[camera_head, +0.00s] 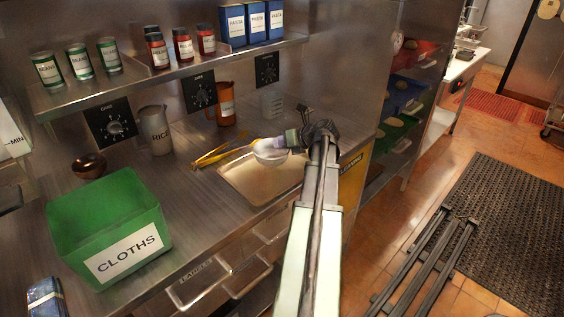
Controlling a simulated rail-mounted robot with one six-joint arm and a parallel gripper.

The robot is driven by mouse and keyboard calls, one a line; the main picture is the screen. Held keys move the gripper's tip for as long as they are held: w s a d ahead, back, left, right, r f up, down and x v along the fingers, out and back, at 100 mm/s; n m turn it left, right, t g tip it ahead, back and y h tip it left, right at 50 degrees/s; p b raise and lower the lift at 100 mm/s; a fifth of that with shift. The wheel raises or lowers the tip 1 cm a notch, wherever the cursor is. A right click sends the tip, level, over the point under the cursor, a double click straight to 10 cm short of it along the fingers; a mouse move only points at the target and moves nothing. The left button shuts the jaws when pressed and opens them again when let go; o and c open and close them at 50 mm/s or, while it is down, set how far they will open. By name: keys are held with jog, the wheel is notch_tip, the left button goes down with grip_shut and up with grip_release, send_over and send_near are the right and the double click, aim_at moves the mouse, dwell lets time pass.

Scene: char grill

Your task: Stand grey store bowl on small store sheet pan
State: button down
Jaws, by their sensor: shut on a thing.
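The grey bowl (271,151) is at the far right of the steel counter, above the back right part of the small sheet pan (244,186). My gripper (285,142) is shut on the bowl at its right rim. The bowl looks about upright. I cannot tell whether its base touches the pan or hangs just above it. The pan lies flat on the counter, and its right end is partly hidden by my arm. The rest of the pan is bare.
Yellow tongs (222,153) lie just behind the pan. An orange jug (225,104), a clear measuring cup (270,104) and a rice pitcher (155,130) stand along the back. A green cloths bin (108,222) and a brown bowl (89,165) are at left. A shelf (180,69) overhangs the counter.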

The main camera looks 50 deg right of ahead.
notch_tip(320, 180, down, 4)
jog(key=b, duration=0.3)
jog(key=shift+f, duration=0.15)
jog(key=shift+r, duration=0.2)
jog(key=shift+f, duration=0.15)
jog(key=c, duration=1.1)
grip_release()
jog(key=shift+s+r+p, duration=0.25)
jog(key=shift+r+p, duration=0.05)
jog(key=shift+r, duration=0.15)
jog(key=p+v, duration=0.5)
jog(key=v, duration=0.6)
jog(key=shift+s, duration=0.2)
